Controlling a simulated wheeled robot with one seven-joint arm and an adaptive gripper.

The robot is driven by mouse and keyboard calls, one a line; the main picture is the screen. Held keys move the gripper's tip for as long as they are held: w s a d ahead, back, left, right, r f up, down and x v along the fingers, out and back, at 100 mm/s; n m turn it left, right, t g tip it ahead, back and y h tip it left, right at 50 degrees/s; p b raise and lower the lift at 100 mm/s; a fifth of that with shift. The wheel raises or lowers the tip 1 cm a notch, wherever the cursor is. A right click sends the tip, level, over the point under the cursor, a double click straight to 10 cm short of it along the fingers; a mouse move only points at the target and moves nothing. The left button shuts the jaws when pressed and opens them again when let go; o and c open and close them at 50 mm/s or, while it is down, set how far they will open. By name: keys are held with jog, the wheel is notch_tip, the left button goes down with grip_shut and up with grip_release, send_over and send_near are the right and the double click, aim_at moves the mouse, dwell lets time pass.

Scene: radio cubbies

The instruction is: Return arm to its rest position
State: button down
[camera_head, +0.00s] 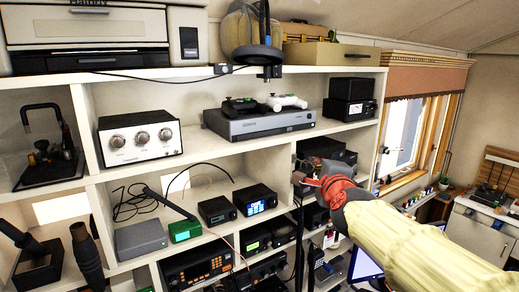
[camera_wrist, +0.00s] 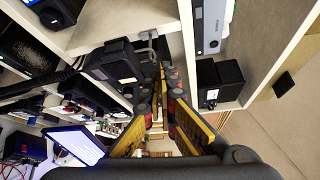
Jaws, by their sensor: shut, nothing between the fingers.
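My arm (camera_head: 400,230) reaches in from the lower right of the head view, in a pale yellow ribbed cover with a red part near its end. My gripper (camera_head: 303,180) is at the front of the shelf unit's right-hand cubbies, beside dark boxes. In the wrist view my gripper (camera_wrist: 160,75) shows its yellow and dark fingers, with the tips close together and nothing held. A black box (camera_wrist: 115,62) in a cubby lies just beyond and left of the fingers. Whether the fingers touch anything there I cannot tell.
The white shelf unit (camera_head: 288,152) holds a grey console (camera_head: 258,122), a white three-knob device (camera_head: 140,138) and small black radios (camera_head: 255,199). A window (camera_head: 402,135) and a white cabinet (camera_head: 470,222) stand at the right.

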jog(key=s+a+f+n+g+y+b, duration=0.25)
jog(key=s+f+n+g+b, duration=0.4)
jog(key=s+f+n, duration=1)
jog(key=s+d+f+n+g+h+b, duration=0.2)
jog(key=s+d+f+n+g+b, duration=0.1)
jog(key=s+f, duration=1.6)
notch_tip(320, 180, down, 4)
jog(key=shift+d+r+n+g+b, duration=0.25)
jog(key=shift+n+g+b, duration=0.4)
jog(key=shift+b, duration=0.55)
